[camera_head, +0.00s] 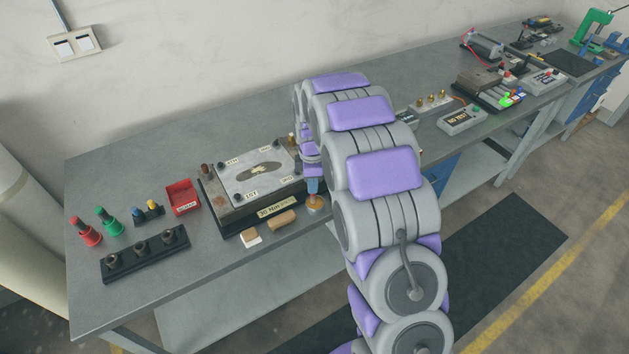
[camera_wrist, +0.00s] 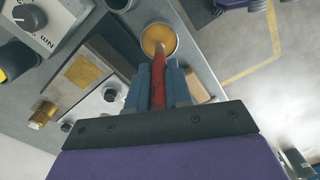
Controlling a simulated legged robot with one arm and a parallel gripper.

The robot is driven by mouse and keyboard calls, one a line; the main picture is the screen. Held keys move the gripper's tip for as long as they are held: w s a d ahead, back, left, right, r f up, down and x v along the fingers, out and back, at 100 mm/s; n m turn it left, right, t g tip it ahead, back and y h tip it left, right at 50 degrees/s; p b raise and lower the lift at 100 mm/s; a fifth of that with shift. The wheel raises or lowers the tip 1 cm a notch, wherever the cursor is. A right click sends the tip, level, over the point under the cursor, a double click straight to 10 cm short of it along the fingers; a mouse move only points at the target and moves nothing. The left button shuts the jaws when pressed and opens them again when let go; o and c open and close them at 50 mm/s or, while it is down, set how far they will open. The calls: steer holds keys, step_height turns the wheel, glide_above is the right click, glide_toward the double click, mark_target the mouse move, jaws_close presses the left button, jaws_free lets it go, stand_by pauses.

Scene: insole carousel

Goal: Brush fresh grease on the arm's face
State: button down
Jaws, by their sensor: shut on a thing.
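My gripper (camera_head: 313,186) is at the front right corner of the dark-based fixture, low over the bench and partly behind my arm. In the wrist view its two blue fingers (camera_wrist: 157,82) are shut on a red-handled brush (camera_wrist: 158,72). The brush tip reaches the round tin of amber grease (camera_wrist: 150,38); whether it touches the grease cannot be told. The grease tin also shows in the head view (camera_head: 315,207), just below the fingers. A metal block with a gold-brown square patch (camera_wrist: 83,72) lies left of the fingers. I cannot tell which surface is the arm's face.
The fixture has a labelled light plate (camera_head: 232,178) with an oval slot. A wooden block (camera_head: 283,221) and a whitish block (camera_head: 251,238) lie along the front edge. A red bin (camera_head: 182,197) and a black rack (camera_head: 145,256) stand left. A knobbed box (camera_wrist: 60,18) is near.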

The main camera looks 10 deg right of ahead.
steer(key=shift+d, duration=0.45)
steer(key=shift+a+r+p, duration=0.2)
steer(key=shift+r+p, duration=0.45)
steer(key=shift+r, duration=0.9)
steer(key=shift+r+p, duration=0.75)
steer(key=shift+r, duration=1.2)
